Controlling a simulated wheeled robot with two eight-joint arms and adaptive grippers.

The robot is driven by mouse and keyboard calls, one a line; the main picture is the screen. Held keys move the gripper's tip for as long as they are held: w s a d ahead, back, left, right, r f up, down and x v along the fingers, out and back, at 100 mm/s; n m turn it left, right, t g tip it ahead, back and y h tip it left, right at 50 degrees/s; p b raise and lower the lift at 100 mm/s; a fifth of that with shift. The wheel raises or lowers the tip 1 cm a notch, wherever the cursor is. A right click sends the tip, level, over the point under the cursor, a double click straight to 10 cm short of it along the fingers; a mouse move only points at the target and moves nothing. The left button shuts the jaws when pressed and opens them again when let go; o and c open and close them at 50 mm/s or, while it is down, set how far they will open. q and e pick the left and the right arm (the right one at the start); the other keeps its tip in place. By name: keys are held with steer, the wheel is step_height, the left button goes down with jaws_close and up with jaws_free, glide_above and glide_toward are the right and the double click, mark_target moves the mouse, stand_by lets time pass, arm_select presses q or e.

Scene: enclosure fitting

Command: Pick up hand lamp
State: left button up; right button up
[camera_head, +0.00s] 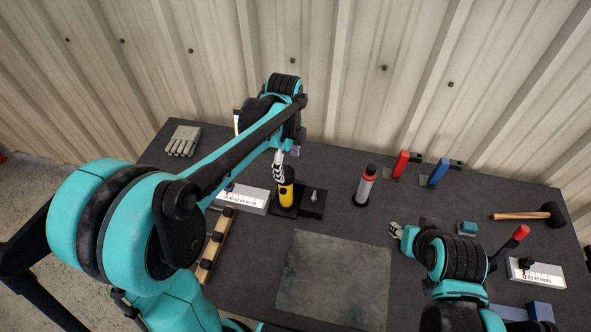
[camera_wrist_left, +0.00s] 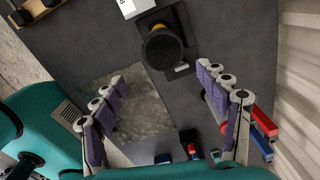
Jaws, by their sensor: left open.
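The hand lamp (camera_head: 286,190), yellow with a black head, stands upright on a black base near the middle of the table. In the left wrist view its round dark top (camera_wrist_left: 162,47) is seen from above, with a little yellow beside it. My left gripper (camera_head: 279,166) is just above and beside the lamp in the head view. In the left wrist view its fingers (camera_wrist_left: 160,76) are spread apart with nothing between them. The lamp lies ahead, roughly centred between the fingers. My right gripper (camera_head: 395,229) is low over the table at right; its jaw state is unclear.
A black block with a bolt (camera_head: 314,200) adjoins the lamp's base. A labelled white box (camera_head: 247,201) is left of it. A red-topped bottle (camera_head: 365,186) stands to the right. A grey mat (camera_head: 333,279) lies bare in front. A corrugated wall rises behind.

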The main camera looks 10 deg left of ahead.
mark_target(285, 172)
arm_select(q)
steer(key=shift+w+d+f+m, duration=0.1)
steer(key=shift+w+d+m, duration=0.05)
steer(key=shift+w+m, duration=0.3)
steer(key=shift+w+f, duration=0.1)
steer(key=shift+f, duration=0.15)
steer(key=f, duration=0.2)
steer(key=a+f+b, duration=0.1)
steer(key=f, duration=0.3)
steer(key=shift+w+a+f+b, duration=0.1)
steer(key=shift+a+f+b, duration=0.2)
steer(key=shift+b, duration=0.1)
steer(key=shift+f, duration=0.3)
jaws_close()
steer(key=shift+r, duration=0.1)
